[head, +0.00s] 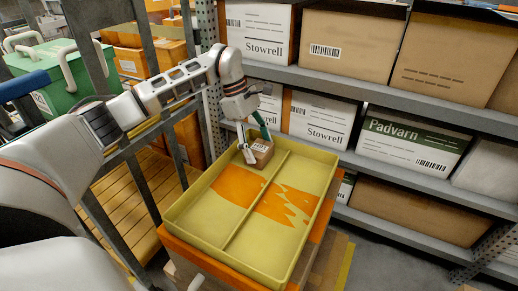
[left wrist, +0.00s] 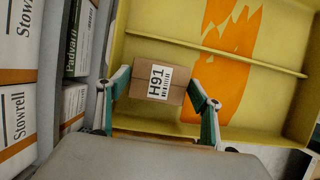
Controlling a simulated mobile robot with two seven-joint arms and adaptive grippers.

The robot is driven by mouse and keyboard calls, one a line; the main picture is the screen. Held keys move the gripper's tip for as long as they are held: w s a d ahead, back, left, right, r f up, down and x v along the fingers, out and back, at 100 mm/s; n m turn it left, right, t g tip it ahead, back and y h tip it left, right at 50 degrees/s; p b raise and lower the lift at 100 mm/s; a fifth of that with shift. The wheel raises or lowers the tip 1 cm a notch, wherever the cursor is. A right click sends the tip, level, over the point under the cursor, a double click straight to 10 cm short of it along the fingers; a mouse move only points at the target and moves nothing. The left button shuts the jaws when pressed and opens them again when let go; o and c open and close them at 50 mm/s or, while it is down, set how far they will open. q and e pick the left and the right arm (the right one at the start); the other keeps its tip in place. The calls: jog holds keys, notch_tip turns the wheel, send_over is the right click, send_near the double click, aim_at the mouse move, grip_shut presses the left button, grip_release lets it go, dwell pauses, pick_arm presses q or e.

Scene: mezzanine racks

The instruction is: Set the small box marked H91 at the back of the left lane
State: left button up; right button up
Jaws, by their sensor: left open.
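The small brown box marked H91 (head: 262,153) sits at the back end of the left lane (head: 210,209) of a yellow tray (head: 176,210), by the back wall. A low divider (head: 251,208) splits the tray into two lanes. My left gripper (head: 256,143) is open, with its fingers on either side of the box. In the left wrist view the box (left wrist: 158,85) lies between the green-sided fingertips (left wrist: 161,84), label facing the camera. My right gripper is not in view.
Racks with cartons marked Stowrell (head: 258,31) and Padvarn (head: 410,141) stand close behind the tray. A dark metal frame (head: 140,185) and wooden slats (head: 120,197) are at left. The right lane (head: 283,215) is empty, with orange patches across the tray floor.

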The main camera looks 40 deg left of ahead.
aim_at(253, 146)
pick_arm(q)
jog(key=p+v, duration=0.1)
jog(key=v, duration=0.4)
jog(key=shift+r, duration=0.3)
jog(key=shift+s+a+r, duration=0.1)
jog(key=shift+a+r, duration=0.15)
jog(key=shift+r, duration=0.15)
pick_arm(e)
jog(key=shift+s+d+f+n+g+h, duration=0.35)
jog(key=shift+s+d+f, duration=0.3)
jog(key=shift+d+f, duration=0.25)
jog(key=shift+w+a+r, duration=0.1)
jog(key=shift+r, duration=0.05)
pick_arm(q)
jog(key=shift+f, duration=0.1)
